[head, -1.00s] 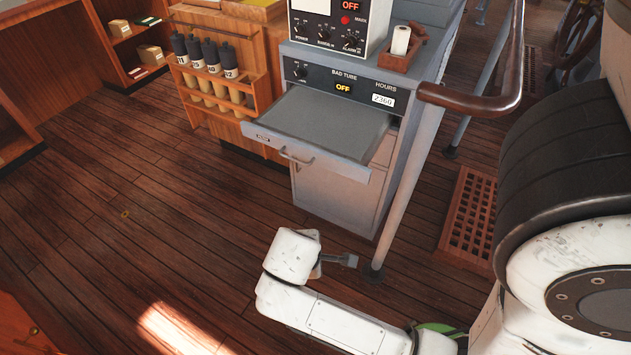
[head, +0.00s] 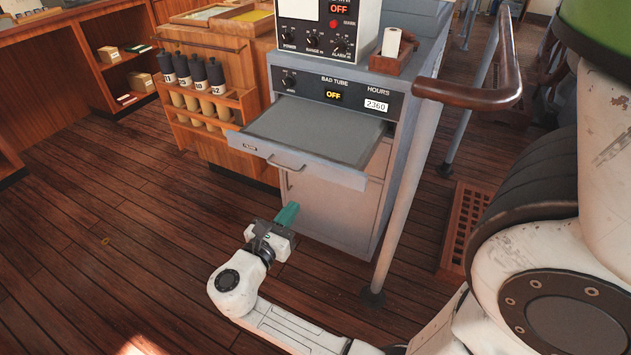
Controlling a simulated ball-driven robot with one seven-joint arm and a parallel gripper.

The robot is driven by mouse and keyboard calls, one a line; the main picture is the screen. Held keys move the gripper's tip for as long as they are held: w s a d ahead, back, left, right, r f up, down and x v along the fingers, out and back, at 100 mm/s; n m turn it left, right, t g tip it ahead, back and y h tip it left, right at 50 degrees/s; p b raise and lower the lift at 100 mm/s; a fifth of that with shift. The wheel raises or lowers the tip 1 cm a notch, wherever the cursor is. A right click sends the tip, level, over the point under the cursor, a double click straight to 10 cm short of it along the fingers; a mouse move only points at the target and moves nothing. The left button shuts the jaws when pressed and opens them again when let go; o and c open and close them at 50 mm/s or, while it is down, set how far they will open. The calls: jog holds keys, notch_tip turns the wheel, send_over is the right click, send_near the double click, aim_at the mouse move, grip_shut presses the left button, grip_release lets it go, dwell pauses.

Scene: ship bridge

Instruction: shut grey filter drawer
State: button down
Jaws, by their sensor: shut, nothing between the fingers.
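The grey filter drawer (head: 312,136) stands pulled out of the grey cabinet (head: 325,203), below the black panel. Its front face carries a small label and a bar handle (head: 286,164). My gripper (head: 288,213) is in front of the cabinet's lower door, below and apart from the drawer front. Its teal fingers are together with nothing between them, pointing up and toward the cabinet.
A slanted grey post (head: 409,185) and a wooden handrail (head: 480,92) stand right of the cabinet. A wooden rack (head: 207,107) with dark-capped bottles is at its left. A wooden grating (head: 462,225) lies at the right.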

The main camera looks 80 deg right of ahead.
aim_at(321, 171)
jog(key=x, duration=1.2)
jog(key=shift+s+d+f, duration=0.1)
jog(key=shift+s+d, duration=0.1)
jog(key=shift+d, duration=0.1)
jog(key=shift+d, duration=0.3)
jog(key=b+x, duration=0.2)
jog(key=x, duration=0.6)
jog(key=b+x, duration=0.3)
jog(key=x, duration=0.6)
jog(key=b+x, duration=0.2)
jog(key=x, duration=0.7)
jog(key=shift+s+f+b, duration=0.15)
jog(key=shift+s+b, duration=0.15)
jog(key=shift+d, duration=0.25)
jog(key=shift+r, duration=0.2)
jog(key=shift+d+r, duration=0.1)
